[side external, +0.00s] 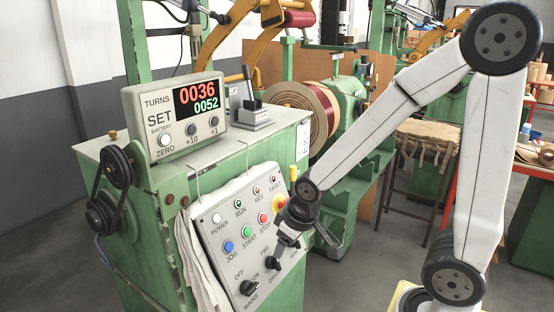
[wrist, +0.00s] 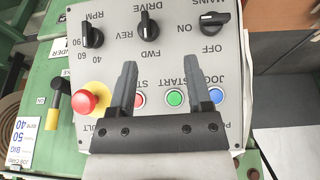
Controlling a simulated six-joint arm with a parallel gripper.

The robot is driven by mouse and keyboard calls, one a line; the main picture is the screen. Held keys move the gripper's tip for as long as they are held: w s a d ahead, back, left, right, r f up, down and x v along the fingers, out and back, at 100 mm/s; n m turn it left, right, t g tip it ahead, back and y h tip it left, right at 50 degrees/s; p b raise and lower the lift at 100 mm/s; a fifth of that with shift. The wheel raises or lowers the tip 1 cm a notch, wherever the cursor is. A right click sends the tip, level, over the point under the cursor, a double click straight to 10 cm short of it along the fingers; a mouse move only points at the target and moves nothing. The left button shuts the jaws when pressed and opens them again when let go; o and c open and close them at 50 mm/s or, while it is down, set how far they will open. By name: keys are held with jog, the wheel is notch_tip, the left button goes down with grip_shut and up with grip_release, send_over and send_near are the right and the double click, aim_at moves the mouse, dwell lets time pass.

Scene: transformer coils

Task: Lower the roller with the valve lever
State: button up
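My gripper (side external: 290,238) is in front of the sloping control panel in the side external view. In the wrist view my gripper (wrist: 160,68) is open, with nothing between its fingers. I cannot tell which is the valve lever. A red roller (side external: 299,19) is up on a yellow arm (side external: 235,25).
The control panel (side external: 225,230) carries buttons, knobs and a red emergency stop (wrist: 91,98) close to my gripper. The counter display (side external: 180,115) reads 0036 over 0052. A wound coil (side external: 325,112) sits behind the cabinet.

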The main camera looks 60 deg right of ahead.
jog(key=w+d+r+t+h, duration=0.1)
jog(key=w+d+r+t, duration=0.1)
jog(key=w+d+r, duration=0.1)
jog(key=w+d+r+t, duration=0.2)
jog(key=w+d+r, duration=0.2)
jog(key=w, duration=0.1)
jog(key=w+d+r+t+h, duration=0.1)
jog(key=w+d+r, duration=0.3)
jog(key=shift+r+m+t+h, duration=0.3)
jog(key=shift+r+t, duration=0.05)
jog(key=shift+t, duration=0.05)
jog(key=w+d+r+t+h, duration=0.1)
jog(key=w+d+r+t, duration=0.45)
jog(key=r, duration=0.55)
jog(key=m+t, duration=0.1)
jog(key=t, duration=0.2)
send_near(249, 72)
jog(key=a+x, duration=0.1)
jog(key=x, duration=0.2)
jog(key=shift+d+r+g+y, duration=0.2)
jog(key=shift+d+g+y, duration=0.1)
jog(key=shift+d, duration=0.25)
jog(key=shift+w, duration=0.2)
jog(key=shift+w+d, duration=0.25)
jog(key=shift+w, duration=1)
jog(key=shift+w+d, duration=0.25)
jog(key=shift+w, duration=1)
jog(key=shift+w+d, duration=0.25)
jog(key=shift+w, duration=0.95)
grip_shut()
